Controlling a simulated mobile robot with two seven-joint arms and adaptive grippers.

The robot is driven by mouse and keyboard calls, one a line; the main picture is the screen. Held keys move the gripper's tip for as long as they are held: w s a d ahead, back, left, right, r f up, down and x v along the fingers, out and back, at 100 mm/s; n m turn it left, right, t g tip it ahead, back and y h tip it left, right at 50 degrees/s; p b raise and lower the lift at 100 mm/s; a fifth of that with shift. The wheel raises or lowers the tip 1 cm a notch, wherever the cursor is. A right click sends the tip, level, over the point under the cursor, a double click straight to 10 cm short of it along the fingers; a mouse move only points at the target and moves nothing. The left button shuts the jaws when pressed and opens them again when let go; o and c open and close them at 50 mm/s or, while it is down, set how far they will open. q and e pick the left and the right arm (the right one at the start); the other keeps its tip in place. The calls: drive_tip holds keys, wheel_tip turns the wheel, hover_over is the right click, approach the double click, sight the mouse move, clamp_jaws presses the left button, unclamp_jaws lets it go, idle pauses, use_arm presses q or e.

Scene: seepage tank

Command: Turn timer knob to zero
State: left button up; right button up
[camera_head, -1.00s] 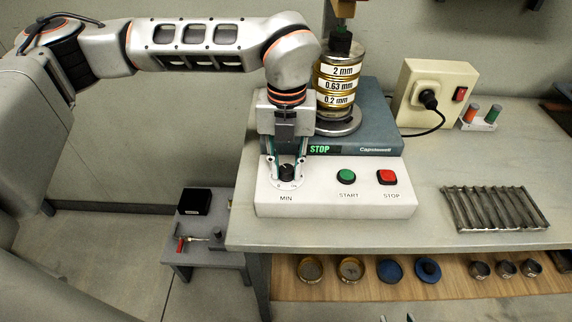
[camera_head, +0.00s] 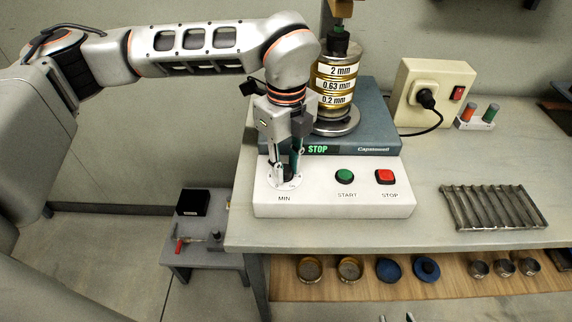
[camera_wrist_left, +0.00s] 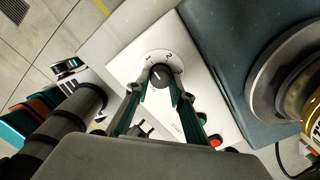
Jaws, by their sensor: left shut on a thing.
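The timer knob (camera_wrist_left: 161,76) is a black dial on a white round scale marked MIN, at the left of the white control box (camera_head: 330,203). My left gripper (camera_head: 287,174) points down at the knob, with its fingers on either side of it. In the left wrist view the gripper (camera_wrist_left: 160,88) is shut on the knob, and the knob's pale pointer line shows. In the head view the fingers hide much of the knob. A green START button (camera_head: 345,177) and a red STOP button (camera_head: 385,177) are to the right. The display (camera_head: 318,149) reads STOP.
The sieve shaker (camera_head: 370,120) with stacked gold sieves (camera_head: 337,88) stands right behind the box. A socket box (camera_head: 432,92) with a plug and cord is at the back. A metal riffle rack (camera_head: 495,208) lies at right. The table front is clear.

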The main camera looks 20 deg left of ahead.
sight(286, 170)
use_arm(q)
drive_tip(key=shift+w+r+n, duration=0.1)
drive_tip(key=shift+r+n, duration=0.05)
drive_tip(key=shift+n, duration=0.15)
drive_tip(key=o, duration=1.1)
wheel_tip(286, 170, up, 12)
idle(0.6)
